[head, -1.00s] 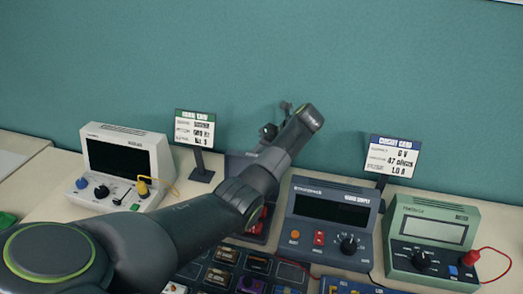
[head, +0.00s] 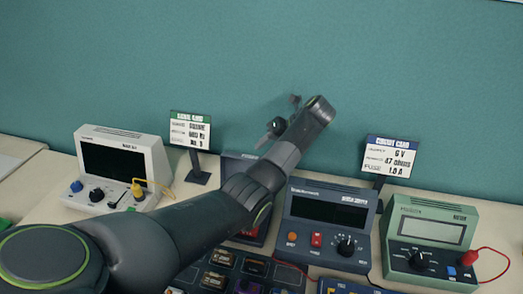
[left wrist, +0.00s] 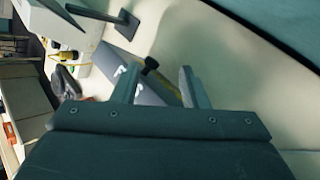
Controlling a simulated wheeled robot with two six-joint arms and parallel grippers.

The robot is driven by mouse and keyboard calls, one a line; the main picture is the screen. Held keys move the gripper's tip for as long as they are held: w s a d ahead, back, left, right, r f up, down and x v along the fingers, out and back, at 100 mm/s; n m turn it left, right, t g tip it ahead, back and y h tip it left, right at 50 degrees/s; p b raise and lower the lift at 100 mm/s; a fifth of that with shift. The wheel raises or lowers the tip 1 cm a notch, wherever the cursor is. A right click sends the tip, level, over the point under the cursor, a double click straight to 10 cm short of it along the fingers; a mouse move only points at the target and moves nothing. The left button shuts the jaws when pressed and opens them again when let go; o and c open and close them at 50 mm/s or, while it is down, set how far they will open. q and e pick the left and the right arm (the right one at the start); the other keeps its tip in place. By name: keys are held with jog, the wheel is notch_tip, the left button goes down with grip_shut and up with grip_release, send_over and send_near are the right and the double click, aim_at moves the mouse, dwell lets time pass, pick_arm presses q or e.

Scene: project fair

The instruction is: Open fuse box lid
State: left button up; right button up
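The dark grey box that I take for the fuse box (head: 233,164) stands between the white instrument and the dark blue power supply in the head view. My arm covers most of it, and red shows low on its front. I cannot tell how its lid stands. In the left wrist view a dark grey surface with white marks (left wrist: 150,92) lies beyond my left gripper (left wrist: 160,80). The fingers are apart, with a black-tipped yellow piece (left wrist: 157,72) showing between them; contact is unclear. My right gripper is not in view.
The white instrument (head: 117,158) and a green-topped card (head: 190,130) stand left. The power supply (head: 325,220), circuit card (head: 388,158) and green meter (head: 430,235) stand right. A dark tray of modules (head: 232,262) lies in front. A teal wall (head: 150,60) closes the back.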

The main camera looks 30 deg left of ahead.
pick_arm(q)
jog(key=p+v, duration=0.6)
jog(key=v, duration=0.7)
jog(key=shift+p, duration=0.35)
jog(key=shift+a, duration=0.1)
